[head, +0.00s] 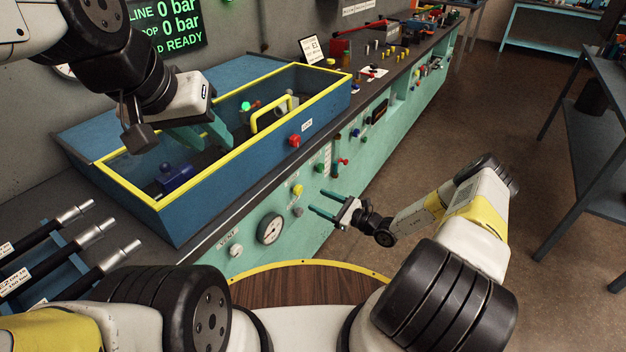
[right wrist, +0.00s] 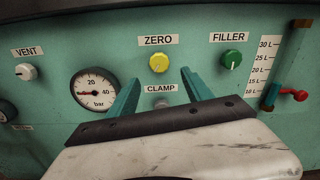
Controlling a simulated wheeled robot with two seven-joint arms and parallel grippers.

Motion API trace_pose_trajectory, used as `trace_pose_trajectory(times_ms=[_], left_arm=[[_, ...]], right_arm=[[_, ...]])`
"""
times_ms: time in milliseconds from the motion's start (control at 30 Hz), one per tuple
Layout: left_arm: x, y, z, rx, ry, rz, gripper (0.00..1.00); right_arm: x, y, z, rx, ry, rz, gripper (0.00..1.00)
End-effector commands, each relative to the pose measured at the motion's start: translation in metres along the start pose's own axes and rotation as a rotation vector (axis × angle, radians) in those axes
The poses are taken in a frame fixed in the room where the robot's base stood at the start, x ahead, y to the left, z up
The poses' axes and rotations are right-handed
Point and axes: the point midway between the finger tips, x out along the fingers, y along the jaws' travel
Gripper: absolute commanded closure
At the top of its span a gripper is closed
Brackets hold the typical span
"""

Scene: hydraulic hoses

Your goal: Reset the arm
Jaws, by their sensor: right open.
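My right gripper (head: 326,203) is open and empty in front of the teal bench panel. In the right wrist view its two teal fingers (right wrist: 165,95) stand apart on either side of the yellow ZERO knob (right wrist: 158,62) and the CLAMP knob (right wrist: 161,103), with nothing between them. I cannot tell whether they touch the panel. My left gripper (head: 214,142) hangs over the blue test box with the yellow rim (head: 163,206). Its teal fingers look spread, and I see nothing held between them.
A pressure gauge (head: 270,228) and the white VENT knob (head: 236,251) sit on the panel, and a green FILLER knob (right wrist: 231,59) is to the right. Black hoses with metal ends (head: 73,212) lie at the left. A dark rack (head: 590,110) stands at right; the floor between is clear.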

Motion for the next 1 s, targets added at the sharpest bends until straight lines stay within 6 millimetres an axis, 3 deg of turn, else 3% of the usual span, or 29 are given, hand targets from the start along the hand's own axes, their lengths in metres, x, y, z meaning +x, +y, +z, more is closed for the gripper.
trace_pose_trajectory(times_ms=[400,533,667,1000], left_arm=[[0.000,0.000,0.000,0.000,0.000,0.000,0.64],[0.000,0.000,0.000,0.000,0.000,0.000,0.64],[0.000,0.000,0.000,0.000,0.000,0.000,0.64],[0.000,0.000,0.000,0.000,0.000,0.000,0.64]], right_arm=[[0.000,0.000,0.001,-0.002,0.000,0.002,0.41],[0.002,-0.002,0.017,-0.047,0.004,0.052,0.41],[0.004,-0.002,0.058,-0.170,0.021,0.185,0.41],[-0.013,0.019,0.188,-0.589,0.117,0.618,0.41]])
